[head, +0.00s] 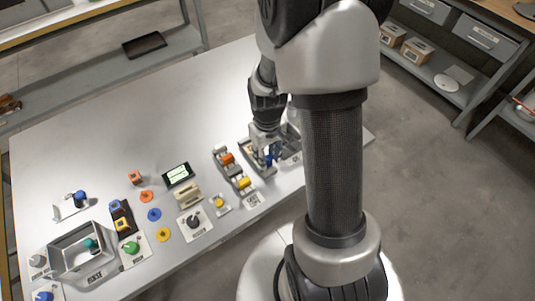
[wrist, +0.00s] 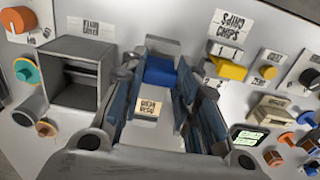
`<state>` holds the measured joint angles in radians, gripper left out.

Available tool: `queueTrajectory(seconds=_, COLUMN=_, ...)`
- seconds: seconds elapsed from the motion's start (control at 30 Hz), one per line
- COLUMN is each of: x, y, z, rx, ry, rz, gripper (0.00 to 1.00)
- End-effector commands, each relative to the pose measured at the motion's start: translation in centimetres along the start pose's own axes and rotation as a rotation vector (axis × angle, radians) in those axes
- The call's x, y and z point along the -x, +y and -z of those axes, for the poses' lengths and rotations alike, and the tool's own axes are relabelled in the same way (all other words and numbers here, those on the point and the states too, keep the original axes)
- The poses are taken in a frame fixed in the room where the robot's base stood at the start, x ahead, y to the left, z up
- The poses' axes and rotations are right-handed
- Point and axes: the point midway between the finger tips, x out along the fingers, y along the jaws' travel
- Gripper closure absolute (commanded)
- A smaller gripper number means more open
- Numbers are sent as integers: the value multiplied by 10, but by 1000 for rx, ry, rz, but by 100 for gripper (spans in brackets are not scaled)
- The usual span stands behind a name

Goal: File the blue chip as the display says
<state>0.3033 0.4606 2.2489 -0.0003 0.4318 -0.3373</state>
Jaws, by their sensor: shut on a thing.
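The blue chip (wrist: 160,71) is between the fingertips of my gripper (wrist: 160,88), which is shut on it. In the head view a blue patch (head: 270,158) shows at the fingertips of my gripper (head: 267,150), low over a grey tray at the table's right part. My fingers hide part of the chip and of what lies under it. I cannot tell whether the chip touches the tray. The display (head: 178,174) stands lit in the middle of the table, and also shows in the wrist view (wrist: 249,138). Its text is too small to read.
A row of colored pieces with an orange one (head: 227,158) and a yellow one (head: 243,183) stands left of my gripper. A grey open box (head: 60,262) and several knobs are at the front left. An open bin (wrist: 75,92) is left in the wrist view. The table's back is clear.

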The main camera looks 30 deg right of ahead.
Motion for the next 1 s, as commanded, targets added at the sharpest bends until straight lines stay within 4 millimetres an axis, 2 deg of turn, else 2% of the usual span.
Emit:
queueTrajectory(seconds=0.6, x=-2, y=0, z=0, rx=0, ry=0, rz=0, gripper=87)
queueTrajectory(seconds=1.0, x=-14, y=0, z=0, rx=0, ry=-1, rz=0, gripper=87)
